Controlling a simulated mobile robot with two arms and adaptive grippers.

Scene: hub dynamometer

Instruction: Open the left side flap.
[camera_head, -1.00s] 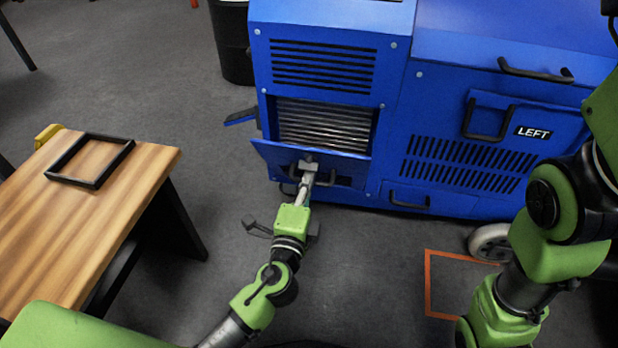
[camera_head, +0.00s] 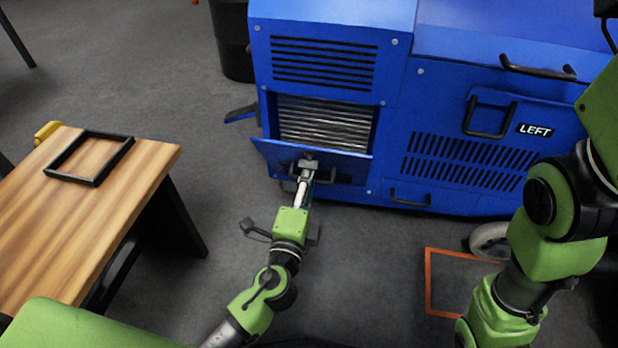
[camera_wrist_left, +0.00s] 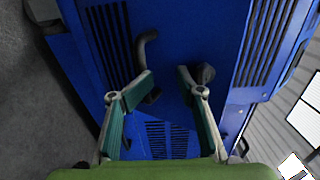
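The blue machine (camera_head: 330,25) stands at the back. A blue flap (camera_head: 268,153) on its left part leans outward at the top below an opening with silver fins (camera_head: 325,122). My left gripper (camera_head: 308,163) is at this flap's black handle (camera_head: 330,176), which it partly covers. In the left wrist view its two fingers (camera_wrist_left: 165,78) are spread, with dark handle parts (camera_wrist_left: 148,45) behind them and blue surface between. I cannot tell whether they touch the handle. A panel with a black handle (camera_head: 488,117) and a LEFT label (camera_head: 534,130) is farther right. My right gripper is out of view.
A wooden table (camera_head: 120,195) with a black frame (camera_head: 90,158) stands at the left. A dark bin (camera_head: 234,45) is behind, left of the machine. An orange floor marking (camera_head: 428,285) and a wheel (camera_head: 490,240) are at the lower right. Floor between table and machine is clear.

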